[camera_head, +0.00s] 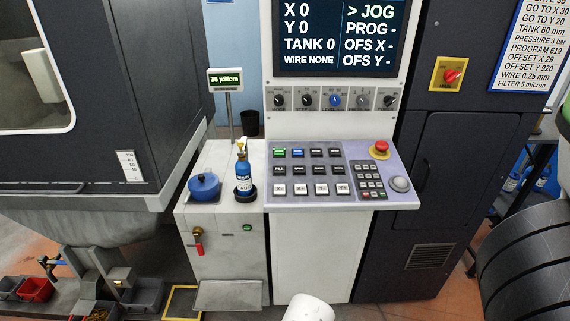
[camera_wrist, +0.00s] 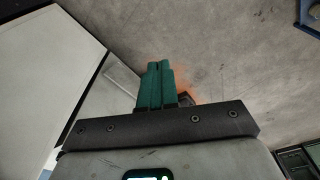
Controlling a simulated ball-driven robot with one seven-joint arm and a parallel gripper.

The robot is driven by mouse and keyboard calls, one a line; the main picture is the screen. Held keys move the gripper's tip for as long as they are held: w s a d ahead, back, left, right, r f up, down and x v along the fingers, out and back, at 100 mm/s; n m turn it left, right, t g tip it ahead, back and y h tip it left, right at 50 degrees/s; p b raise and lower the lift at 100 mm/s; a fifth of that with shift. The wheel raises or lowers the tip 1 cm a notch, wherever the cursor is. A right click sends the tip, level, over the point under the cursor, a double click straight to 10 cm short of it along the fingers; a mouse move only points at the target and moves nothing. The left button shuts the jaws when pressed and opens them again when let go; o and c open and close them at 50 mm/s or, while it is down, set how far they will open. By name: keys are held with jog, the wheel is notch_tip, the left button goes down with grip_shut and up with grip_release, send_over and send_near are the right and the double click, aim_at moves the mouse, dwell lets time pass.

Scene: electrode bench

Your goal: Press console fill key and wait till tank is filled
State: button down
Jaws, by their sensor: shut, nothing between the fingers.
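The console (camera_head: 328,204) shows in the head view with a sloped panel of several green, blue, black and white keys. A black key that seems to read FILL (camera_head: 280,171) is at the left of its middle row. The screen (camera_head: 338,35) above shows TANK 0, JOG and WIRE NONE. The tank (camera_head: 60,180) seems to be the large grey machine body at left, with a small level scale (camera_head: 129,166). My gripper (camera_wrist: 158,68) shows in the wrist view with its green fingers together and empty, over grey floor. It is not seen in the head view.
A red emergency button (camera_head: 381,147) sits at the panel's upper right. Small bins (camera_head: 36,289) are at lower left.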

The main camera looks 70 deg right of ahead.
jog(key=w+d+r+m+t+p, duration=0.1)
jog(key=w+d+r+m+t, duration=0.2)
jog(key=w+d+r+m, duration=0.35)
jog(key=w+d+r+m+t+p, duration=0.1)
jog(key=w+d+r+m+t, duration=0.1)
jog(key=w+d+r+m, duration=0.5)
jog(key=w+d+r+m+t+h+p, duration=0.1)
jog(key=d+r+m+h, duration=0.4)
jog(key=d+r+m, duration=1.2)
jog(key=w+d+r+t, duration=0.1)
jog(key=d+r+t, duration=0.1)
jog(key=d+r, duration=0.1)
jog(key=shift+w+r+h, duration=0.2)
jog(key=shift+w+h, duration=0.1)
jog(key=shift+f, duration=0.1)
jog(key=b, duration=0.9)
send_over(279, 169)
jog(key=s+a, duration=0.1)
jog(key=a, duration=0.1)
jog(key=f, duration=0.6)
jog(key=shift+s+d+f, duration=0.1)
jog(key=shift+s+f, duration=0.1)
jog(key=shift+f, duration=0.1)
jog(key=shift+w+d+f, duration=0.1)
jog(key=shift+d+f, duration=0.05)
jog(key=shift+f, duration=0.35)
jog(key=shift+d+f, duration=0.15)
jog(key=shift+f, duration=0.3)
